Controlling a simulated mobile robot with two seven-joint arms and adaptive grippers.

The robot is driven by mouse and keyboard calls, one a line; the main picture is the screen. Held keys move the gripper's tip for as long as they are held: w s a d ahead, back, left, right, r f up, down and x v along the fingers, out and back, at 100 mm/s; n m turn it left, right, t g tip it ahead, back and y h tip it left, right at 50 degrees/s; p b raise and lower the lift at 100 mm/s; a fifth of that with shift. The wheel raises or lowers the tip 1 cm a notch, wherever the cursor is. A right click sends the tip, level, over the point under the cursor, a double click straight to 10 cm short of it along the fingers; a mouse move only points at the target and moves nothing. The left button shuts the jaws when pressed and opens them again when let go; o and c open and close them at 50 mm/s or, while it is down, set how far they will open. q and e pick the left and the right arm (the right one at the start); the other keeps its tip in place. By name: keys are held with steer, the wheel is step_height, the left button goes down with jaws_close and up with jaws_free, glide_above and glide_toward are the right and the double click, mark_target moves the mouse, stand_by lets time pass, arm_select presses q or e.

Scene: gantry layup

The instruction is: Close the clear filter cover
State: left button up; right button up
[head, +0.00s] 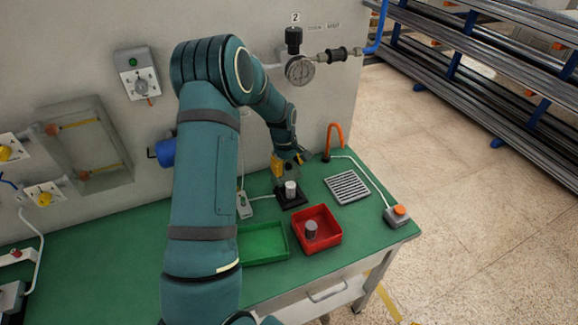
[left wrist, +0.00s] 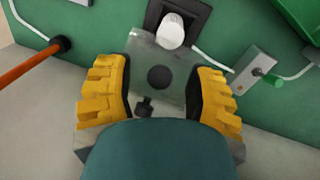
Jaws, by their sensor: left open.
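The clear filter cover (left wrist: 150,50) is a see-through panel with a dark round knob (left wrist: 160,77), seen in the left wrist view. It stands at the wall side of a black base (head: 292,201), and its exact tilt is hard to tell. A white cylindrical filter (head: 291,188) stands uncovered on the base; it also shows in the left wrist view (left wrist: 171,31). My left gripper (head: 287,163) is open just behind the filter. Its yellow fingers (left wrist: 160,95) are on either side of the cover, with gaps that look narrow. My right gripper is out of view.
A red bin (head: 330,239) holding a grey cylinder (head: 311,230) and a green tray (head: 262,258) stand in front. A slotted grey plate (head: 347,187), an orange-button box (head: 397,214) and an orange hook (head: 335,133) are to the right. A small switch box (head: 243,206) is left of the base.

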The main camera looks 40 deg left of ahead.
arm_select(q)
steer(key=shift+f, duration=0.3)
jaws_close()
steer(key=shift+d+f, duration=0.1)
steer(key=shift+d, duration=0.05)
